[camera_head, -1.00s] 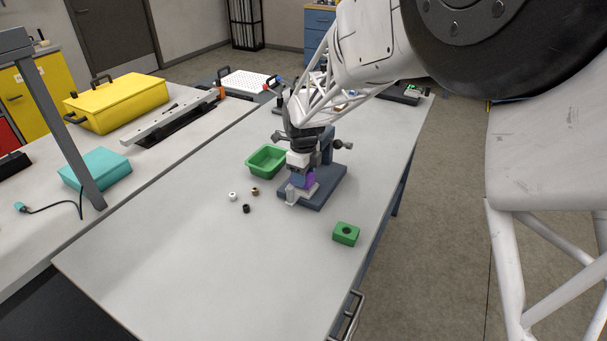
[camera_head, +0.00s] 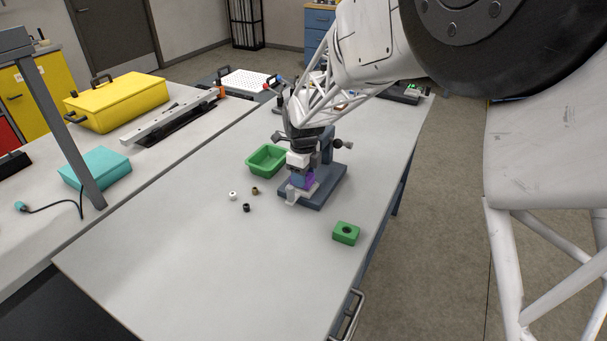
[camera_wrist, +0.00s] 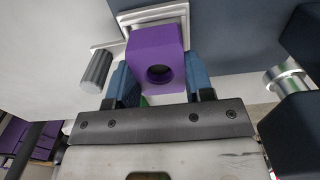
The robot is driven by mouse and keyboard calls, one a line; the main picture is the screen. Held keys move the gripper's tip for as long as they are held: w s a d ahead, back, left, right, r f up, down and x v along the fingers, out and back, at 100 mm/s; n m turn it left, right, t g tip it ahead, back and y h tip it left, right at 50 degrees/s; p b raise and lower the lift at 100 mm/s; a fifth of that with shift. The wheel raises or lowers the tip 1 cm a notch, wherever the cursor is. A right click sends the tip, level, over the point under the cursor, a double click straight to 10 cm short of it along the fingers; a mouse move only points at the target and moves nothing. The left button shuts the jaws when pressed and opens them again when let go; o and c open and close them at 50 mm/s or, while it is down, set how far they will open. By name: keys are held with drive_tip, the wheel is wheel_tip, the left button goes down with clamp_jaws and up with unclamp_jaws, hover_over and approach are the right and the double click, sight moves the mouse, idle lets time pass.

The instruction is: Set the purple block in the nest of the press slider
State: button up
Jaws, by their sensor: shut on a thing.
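The purple block (camera_wrist: 157,48) shows in the wrist view with a dark round hole in its face. My gripper (camera_wrist: 160,80) is shut on it, with a blue finger on each side. In the head view the purple block (camera_head: 309,181) is mostly hidden behind my gripper (camera_head: 301,181). The block is at the light-coloured slider (camera_head: 293,197) of the press, on the dark blue press base (camera_head: 326,190). In the wrist view a pale, raised-edged nest (camera_wrist: 124,22) lies right behind the block. I cannot tell whether the block is fully seated.
A green tray (camera_head: 266,160) stands left of the press. Several small round parts lie in front of it, one white (camera_head: 233,195). A green block with a hole (camera_head: 346,233) lies at the right. The front of the table (camera_head: 190,265) is clear.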

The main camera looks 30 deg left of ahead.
drive_tip(key=shift+f, duration=0.55)
idle(0.5)
drive_tip(key=o, duration=0.9)
drive_tip(key=shift+o, duration=0.7)
drive_tip(key=o, duration=0.3)
drive_tip(key=shift+o, duration=0.2)
drive_tip(key=shift+r, duration=0.1)
drive_tip(key=shift+r, duration=2.4)
